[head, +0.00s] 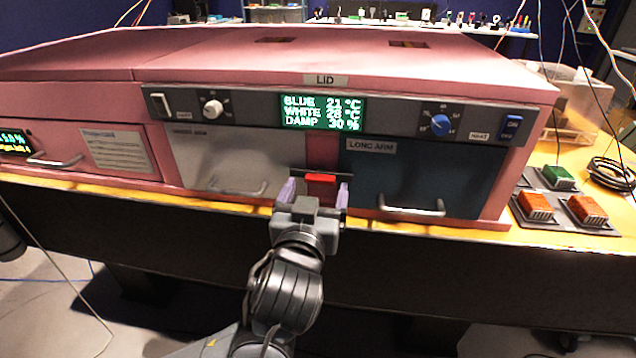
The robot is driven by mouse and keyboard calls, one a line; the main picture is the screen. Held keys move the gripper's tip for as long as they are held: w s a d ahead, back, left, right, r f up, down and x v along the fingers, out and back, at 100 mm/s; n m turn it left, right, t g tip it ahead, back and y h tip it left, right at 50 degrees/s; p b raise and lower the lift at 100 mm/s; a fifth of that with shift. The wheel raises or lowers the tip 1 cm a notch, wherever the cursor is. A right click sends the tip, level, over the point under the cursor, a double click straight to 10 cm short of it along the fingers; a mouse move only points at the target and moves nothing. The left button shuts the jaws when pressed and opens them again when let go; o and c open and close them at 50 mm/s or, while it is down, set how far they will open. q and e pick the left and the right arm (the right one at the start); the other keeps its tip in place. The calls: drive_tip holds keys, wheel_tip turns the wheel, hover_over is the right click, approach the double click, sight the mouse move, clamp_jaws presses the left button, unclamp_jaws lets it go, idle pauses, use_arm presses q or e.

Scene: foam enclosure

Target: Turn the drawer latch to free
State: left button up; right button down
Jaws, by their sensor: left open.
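The drawer latch (320,179) is a small red bar lying level on the pink strip between the two drawers. The white drawer (215,155) is on its left and the dark blue drawer (415,180), labelled LONG ARM, is on its right. My left gripper (314,190) is in front of the latch. Its two pale purple fingers are spread, one to each side of the red bar and slightly below it. Nothing is held between them. I cannot tell whether the fingers touch the latch. My right gripper is not in view.
A control strip with a white knob (212,108), a green display (323,111) and a blue knob (442,124) runs above the drawers. Drawer handles (411,207) stick out near the gripper. Orange blocks (536,206) sit at the right.

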sight(320, 178)
use_arm(q)
drive_tip(key=shift+w+d, duration=0.25)
drive_tip(key=shift+w, duration=0.95)
drive_tip(key=c, duration=1.1)
drive_tip(key=shift+o, duration=0.2)
